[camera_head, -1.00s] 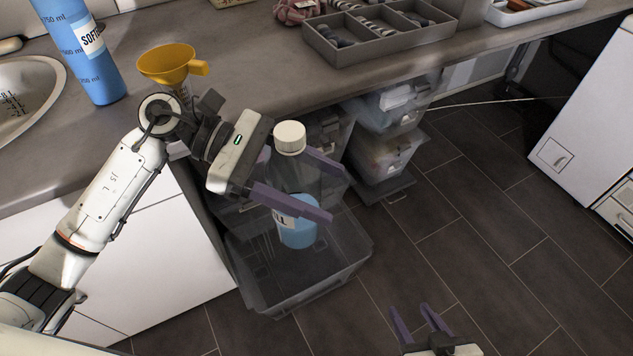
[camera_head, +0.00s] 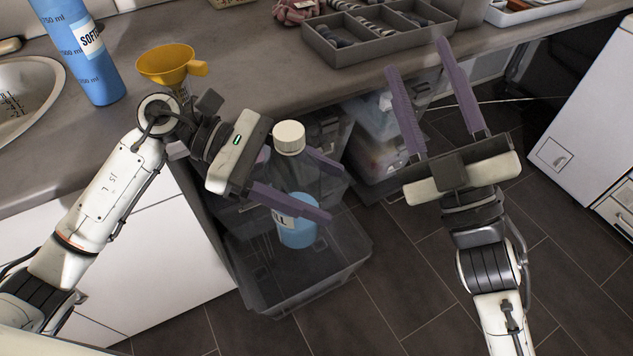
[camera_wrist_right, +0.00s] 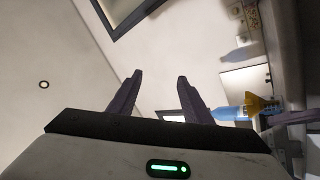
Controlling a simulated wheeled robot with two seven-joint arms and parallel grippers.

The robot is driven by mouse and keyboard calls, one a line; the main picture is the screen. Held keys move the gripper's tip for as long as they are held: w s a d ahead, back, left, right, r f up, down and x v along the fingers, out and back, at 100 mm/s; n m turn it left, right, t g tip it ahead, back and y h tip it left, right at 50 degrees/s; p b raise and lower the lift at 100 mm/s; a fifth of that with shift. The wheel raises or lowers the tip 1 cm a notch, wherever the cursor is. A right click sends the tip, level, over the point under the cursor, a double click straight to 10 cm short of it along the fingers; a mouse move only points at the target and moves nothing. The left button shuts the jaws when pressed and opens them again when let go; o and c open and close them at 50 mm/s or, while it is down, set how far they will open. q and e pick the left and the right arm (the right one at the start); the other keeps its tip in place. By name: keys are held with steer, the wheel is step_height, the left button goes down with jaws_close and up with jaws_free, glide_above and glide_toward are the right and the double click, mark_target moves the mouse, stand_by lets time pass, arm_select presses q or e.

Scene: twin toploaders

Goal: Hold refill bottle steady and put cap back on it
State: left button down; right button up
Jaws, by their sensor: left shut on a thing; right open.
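The refill bottle (camera_head: 297,232) is clear with blue liquid in its lower part and a partly hidden label. My left gripper (camera_head: 322,188) is shut on it, with one purple finger in front and the other behind. The bottle is upright, above or in front of the open clear bin. A white cap (camera_head: 289,137) sits on top of the bottle; I cannot tell whether it is screwed tight. My right gripper (camera_head: 421,92) is open and empty, to the right of the bottle, fingers pointing up toward the counter edge. Its fingers also show empty in the right wrist view (camera_wrist_right: 154,95).
The worktop holds a yellow funnel (camera_head: 167,65), a blue softener bottle (camera_head: 85,55) and a grey divided tray (camera_head: 345,60). An open clear bin (camera_head: 310,293) is below the bottle. Stacked clear boxes (camera_head: 365,150) stand under the worktop. Dark floor is free at right.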

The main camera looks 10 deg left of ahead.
steer(key=s+a+r+n+g+y, duration=0.3)
steer(key=a+r+n+y, duration=0.1)
steer(key=r+n+y, duration=0.3)
steer(key=s+a+r+n+g+y, duration=0.4)
steer(key=a+n+g, duration=0.4)
steer(key=n+g, duration=0.45)
steer(key=s+a+r+n+g+y, duration=0.1)
steer(key=s+a+r+n+g, duration=0.2)
steer(key=s+a+n+g, duration=0.7)
steer(key=s+a+f+n+g+h, duration=0.25)
steer(key=f+n+h, duration=0.35)
steer(key=n, duration=0.4)
steer(key=s+a+f+n+g+h, duration=0.2)
steer(key=a+f+n+g+h, duration=0.15)
steer(key=n+h, duration=0.55)
steer(key=w+d+n+t+h, duration=0.2)
steer(key=w+d+t+h, duration=0.1)
steer(key=w+d, duration=0.1)
steer(key=w+d+n+t+h, duration=0.2)
steer(key=w+d+t+h, duration=0.1)
steer(key=w, duration=0.3)
steer(key=w+d+n+t+h, duration=0.2)
steer(key=w+d+t+h, duration=0.1)
steer(key=w+d+t, duration=0.1)
steer(key=shift+w+d, duration=0.55)
steer(key=shift+d, duration=0.2)
